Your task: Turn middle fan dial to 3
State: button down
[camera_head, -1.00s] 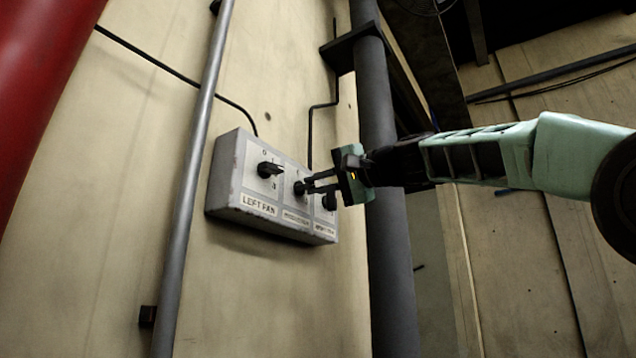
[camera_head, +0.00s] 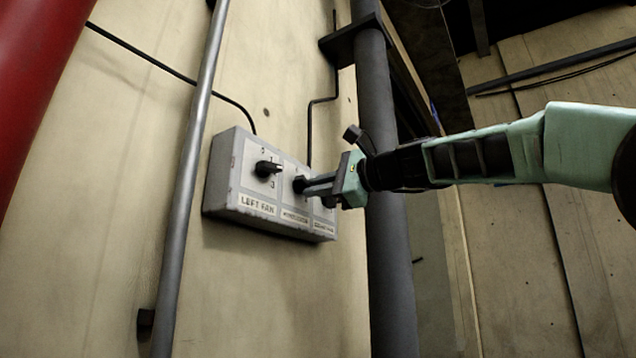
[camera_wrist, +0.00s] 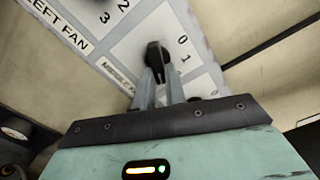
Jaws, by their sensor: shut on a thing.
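The grey control box (camera_head: 228,185) is fixed to the wall left of centre in the head view. Its left fan dial (camera_head: 267,168) is black and stands free. The middle fan dial (camera_head: 299,184) is black and sits at the tips of my gripper (camera_head: 309,187). In the wrist view my gripper (camera_wrist: 160,88) is shut on the middle fan dial (camera_wrist: 157,54), with a finger on each side. The figures 0 and 1 show to the right of that dial; its other figures are hidden. The right dial is hidden behind my gripper in the head view.
A thin grey pipe (camera_head: 190,180) runs up the wall left of the box. A thick dark pipe (camera_head: 392,260) stands to its right, behind my arm. A red cylinder (camera_head: 35,80) fills the upper left corner. Black cables run to the box from above.

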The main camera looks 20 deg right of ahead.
jog(key=shift+f+m, duration=0.1)
jog(key=shift+m, duration=0.5)
jog(key=c, duration=1.4)
grip_release()
jog(key=shift+c, duration=0.2)
jog(key=shift+s+d, duration=0.1)
jog(key=b+v, duration=0.5)
jog(key=v, duration=1.2)
